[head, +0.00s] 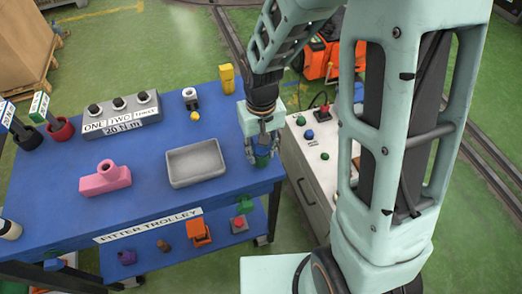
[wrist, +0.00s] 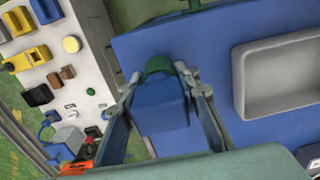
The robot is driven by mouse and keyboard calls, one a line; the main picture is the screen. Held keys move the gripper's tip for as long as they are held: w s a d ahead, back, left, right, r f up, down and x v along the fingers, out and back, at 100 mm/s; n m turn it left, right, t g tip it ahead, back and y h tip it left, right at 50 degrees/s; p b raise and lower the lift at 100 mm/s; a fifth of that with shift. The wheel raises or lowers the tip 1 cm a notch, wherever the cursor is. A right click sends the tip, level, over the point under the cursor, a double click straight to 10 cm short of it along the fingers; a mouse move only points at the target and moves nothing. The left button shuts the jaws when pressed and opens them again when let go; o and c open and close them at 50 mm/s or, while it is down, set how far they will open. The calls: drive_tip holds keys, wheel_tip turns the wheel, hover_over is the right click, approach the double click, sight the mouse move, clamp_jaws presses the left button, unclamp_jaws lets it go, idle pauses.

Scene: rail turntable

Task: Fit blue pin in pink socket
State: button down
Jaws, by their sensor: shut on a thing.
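My gripper (head: 262,152) is over the right end of the trolley top, well to the right of the socket. In the wrist view my gripper (wrist: 166,88) has its fingers on both sides of the blue pin (wrist: 162,105), whose blocky end faces the camera. A dark green rounded part shows just beyond the pin; I cannot tell whether it belongs to it. The pin (head: 262,162) is partly hidden by the fingers in the head view. The socket is out of the wrist view.
A grey tray (head: 170,181) lies between my gripper and the socket. A grey box with knobs (head: 122,118) and a yellow piece (head: 227,78) stand toward the back. A pale control cabinet (head: 315,190) stands close to the trolley's right edge.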

drive_tip(key=shift+r, duration=0.4)
drive_tip(key=shift+r+p, duration=2.45)
drive_tip(key=shift+r, duration=0.5)
drive_tip(key=shift+r, duration=0.15)
drive_tip(key=shift+r+p, duration=1.95)
drive_tip(key=shift+r, duration=0.45)
drive_tip(key=shift+a, duration=0.1)
